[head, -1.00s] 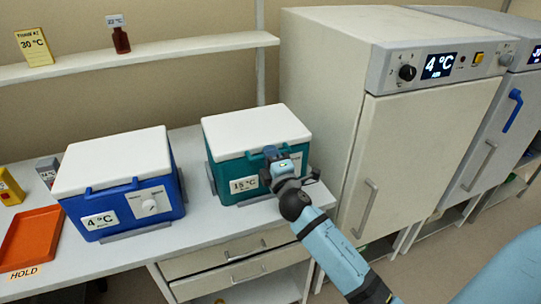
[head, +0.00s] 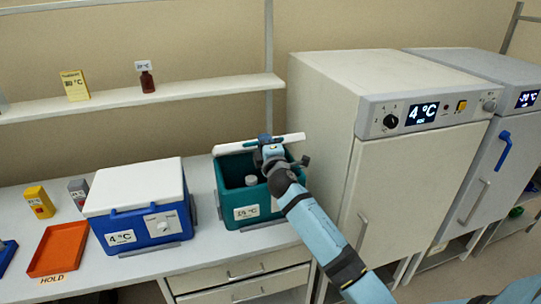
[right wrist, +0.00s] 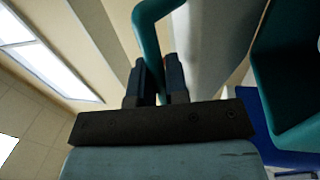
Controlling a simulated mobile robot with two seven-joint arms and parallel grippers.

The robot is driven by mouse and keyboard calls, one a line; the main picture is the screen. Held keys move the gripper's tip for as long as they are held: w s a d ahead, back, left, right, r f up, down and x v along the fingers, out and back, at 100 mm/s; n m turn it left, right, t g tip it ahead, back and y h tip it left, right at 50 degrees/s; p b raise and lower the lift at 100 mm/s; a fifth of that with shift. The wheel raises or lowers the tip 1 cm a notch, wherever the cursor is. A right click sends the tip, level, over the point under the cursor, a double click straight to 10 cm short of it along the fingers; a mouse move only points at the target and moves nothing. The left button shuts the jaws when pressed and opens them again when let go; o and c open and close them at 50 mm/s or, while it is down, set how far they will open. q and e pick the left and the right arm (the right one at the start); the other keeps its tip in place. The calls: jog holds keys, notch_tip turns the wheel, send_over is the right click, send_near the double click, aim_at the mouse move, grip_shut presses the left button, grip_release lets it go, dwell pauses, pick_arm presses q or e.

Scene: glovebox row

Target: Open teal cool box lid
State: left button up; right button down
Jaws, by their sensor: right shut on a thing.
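The teal cool box (head: 229,197) stands on the bench, and its white lid (head: 236,147) is raised, standing up along the back edge. A small pale-capped item (head: 251,181) shows inside the box. My right gripper (head: 265,142) is at the raised lid, above the open box. In the right wrist view its two dark fingers (right wrist: 157,88) are shut on the teal lid handle (right wrist: 143,25). The teal box wall also shows at the right of that view (right wrist: 285,85). My left gripper is not in view.
The blue cool box (head: 140,212), lid closed, stands left of the teal one. A large white cabinet (head: 420,180) stands close on the right. A shelf (head: 130,100) runs behind.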

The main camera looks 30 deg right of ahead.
jog(key=shift+w+d+r+p, duration=0.2)
jog(key=shift+w+r+p, duration=0.2)
jog(key=shift+w+r, duration=0.65)
jog(key=shift+s+r, duration=0.1)
jog(key=c, duration=1.1)
grip_release()
jog(key=shift+c, duration=0.2)
jog(key=shift+s, duration=0.1)
